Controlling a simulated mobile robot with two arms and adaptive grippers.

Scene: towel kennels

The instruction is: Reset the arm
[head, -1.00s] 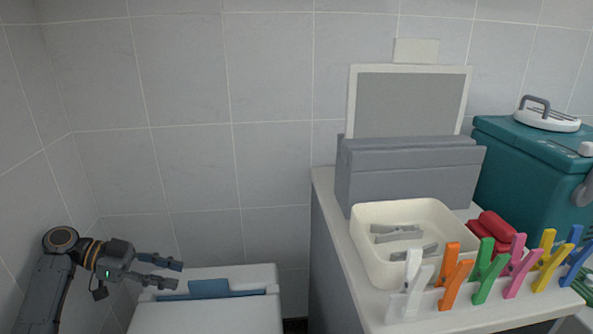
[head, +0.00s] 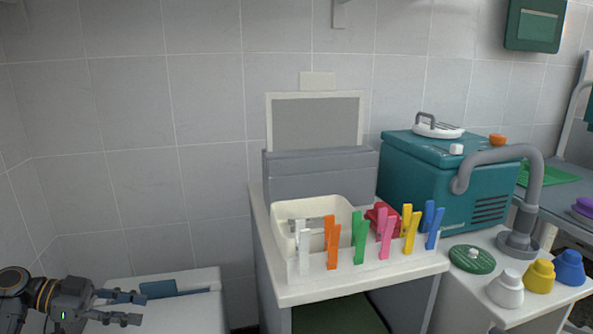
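My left gripper (head: 132,307) is at the lower left in the head view. Its two fingers point right and are spread apart with nothing between them. It is in front of a white bin (head: 203,279) with a blue piece (head: 172,288) in its top. My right gripper is not in view.
A white counter (head: 345,281) holds a cream tray (head: 285,209) with grey clips, coloured clothespins (head: 359,238), a red bundle (head: 380,214) and a grey box (head: 320,175). A teal cooler (head: 430,180), a grey pipe (head: 525,200) and coloured bottles (head: 539,276) stand right. The left wall is close to my gripper.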

